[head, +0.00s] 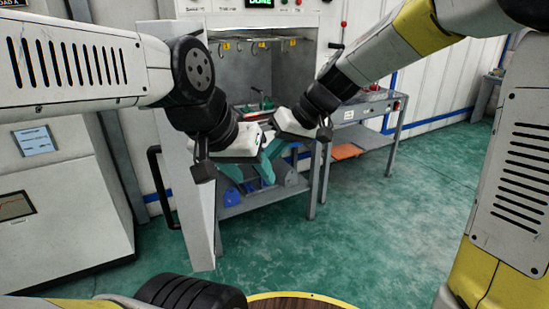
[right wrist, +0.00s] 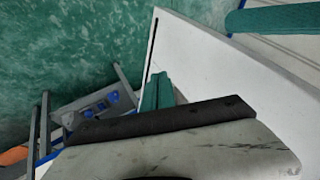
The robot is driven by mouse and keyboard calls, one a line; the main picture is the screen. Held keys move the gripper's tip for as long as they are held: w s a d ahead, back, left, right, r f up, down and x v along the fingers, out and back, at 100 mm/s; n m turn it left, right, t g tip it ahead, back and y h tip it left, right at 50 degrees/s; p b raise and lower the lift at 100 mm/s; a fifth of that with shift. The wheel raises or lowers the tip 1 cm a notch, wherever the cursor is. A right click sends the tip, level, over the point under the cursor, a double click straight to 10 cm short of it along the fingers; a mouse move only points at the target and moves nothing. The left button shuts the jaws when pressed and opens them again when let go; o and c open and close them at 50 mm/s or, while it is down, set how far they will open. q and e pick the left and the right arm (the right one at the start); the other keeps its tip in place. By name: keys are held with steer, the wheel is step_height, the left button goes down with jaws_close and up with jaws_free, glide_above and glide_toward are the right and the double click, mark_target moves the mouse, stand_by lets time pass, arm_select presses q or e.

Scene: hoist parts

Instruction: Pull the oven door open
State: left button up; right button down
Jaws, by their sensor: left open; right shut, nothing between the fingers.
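The oven (head: 235,75) is a pale cabinet with hooks inside and a lit green display; its front is open. Its door (head: 200,225) stands swung out toward me at the left, seen nearly edge-on. The black bar handle (head: 155,185) is on the door's left, outer side. My left gripper (head: 248,175) is open, with teal fingers just right of the door edge, apart from the handle. My right gripper (head: 268,155) is close beside it; its teal fingers overlap the left ones there. In the right wrist view its fingers (right wrist: 158,92) are together and empty, near a pale panel, likely the door.
A pale cabinet (head: 60,200) stands at the left. Open green floor (head: 400,220) lies to the right.

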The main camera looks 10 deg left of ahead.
steer(key=s+v, duration=0.1)
steer(key=v, duration=0.7)
steer(key=s+d+f+m+t+h, duration=0.1)
steer(key=s+d+m+t+h, duration=0.1)
steer(key=d, duration=0.9)
steer(key=s+d+f+m+t+h, duration=0.2)
steer(key=s+d+m, duration=0.4)
steer(key=s+d, duration=0.3)
steer(key=d+t+h, duration=0.1)
steer(key=d+t, duration=0.1)
steer(key=shift+s+d, duration=0.25)
steer(key=shift+d, duration=0.1)
